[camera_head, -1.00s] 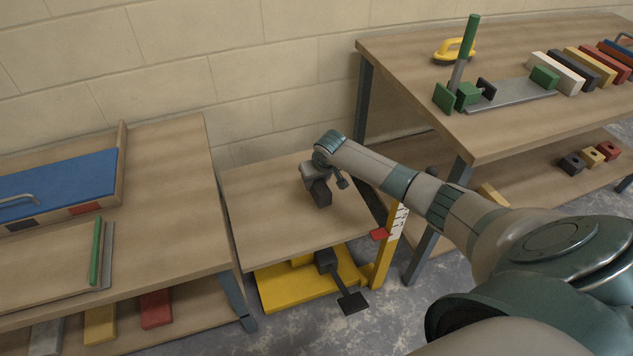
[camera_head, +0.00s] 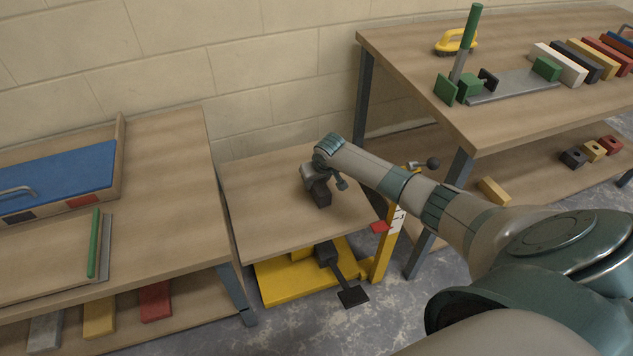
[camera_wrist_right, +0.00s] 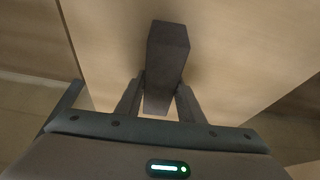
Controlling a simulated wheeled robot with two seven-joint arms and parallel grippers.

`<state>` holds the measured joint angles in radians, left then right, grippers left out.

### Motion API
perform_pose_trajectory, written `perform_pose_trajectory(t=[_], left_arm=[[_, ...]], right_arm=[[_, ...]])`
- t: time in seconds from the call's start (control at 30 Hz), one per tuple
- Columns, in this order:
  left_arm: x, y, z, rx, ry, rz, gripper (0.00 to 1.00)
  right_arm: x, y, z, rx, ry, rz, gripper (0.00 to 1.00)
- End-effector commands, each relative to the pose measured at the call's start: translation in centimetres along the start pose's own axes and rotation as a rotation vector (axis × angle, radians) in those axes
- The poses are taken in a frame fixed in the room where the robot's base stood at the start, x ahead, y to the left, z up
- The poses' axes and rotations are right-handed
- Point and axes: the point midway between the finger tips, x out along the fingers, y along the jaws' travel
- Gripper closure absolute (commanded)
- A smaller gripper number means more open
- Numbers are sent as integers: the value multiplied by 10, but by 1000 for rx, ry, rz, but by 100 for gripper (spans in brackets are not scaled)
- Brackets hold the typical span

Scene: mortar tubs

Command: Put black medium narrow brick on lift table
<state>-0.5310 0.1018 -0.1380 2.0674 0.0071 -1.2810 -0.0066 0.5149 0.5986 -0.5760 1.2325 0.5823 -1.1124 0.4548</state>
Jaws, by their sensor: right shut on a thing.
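The black medium narrow brick (camera_head: 321,195) is held by my right gripper (camera_head: 314,184) over the wooden top of the lift table (camera_head: 262,215). In the right wrist view, the brick (camera_wrist_right: 167,60) sits between the two fingers of the right gripper (camera_wrist_right: 160,95), its long side pointing away from the palm. The light wooden top (camera_wrist_right: 105,50) lies beneath it. I cannot tell whether the brick touches the top. The lift table has a yellow base and a black pedal. My left gripper is not in view.
A workbench (camera_head: 165,180) with a blue-topped tray (camera_head: 60,185) stands left of the lift table. A higher bench (camera_head: 400,55) with a green-handled tool and a row of bricks stands at the right. The lift table top is clear around the brick.

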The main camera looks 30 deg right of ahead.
Motion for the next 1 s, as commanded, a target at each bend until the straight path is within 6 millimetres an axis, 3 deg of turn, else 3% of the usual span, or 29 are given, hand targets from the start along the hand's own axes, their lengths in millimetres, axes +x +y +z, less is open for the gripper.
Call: perform_pose_trajectory(t=[0.63,0.67,0.73,1.0], left_arm=[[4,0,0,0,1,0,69],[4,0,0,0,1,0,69],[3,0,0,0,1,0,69],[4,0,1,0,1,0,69]], right_arm=[[7,0,2,0,3,-1,100],[7,0,2,0,3,-1,63],[7,0,2,0,3,-1,47],[9,0,5,0,-2,0,44]])
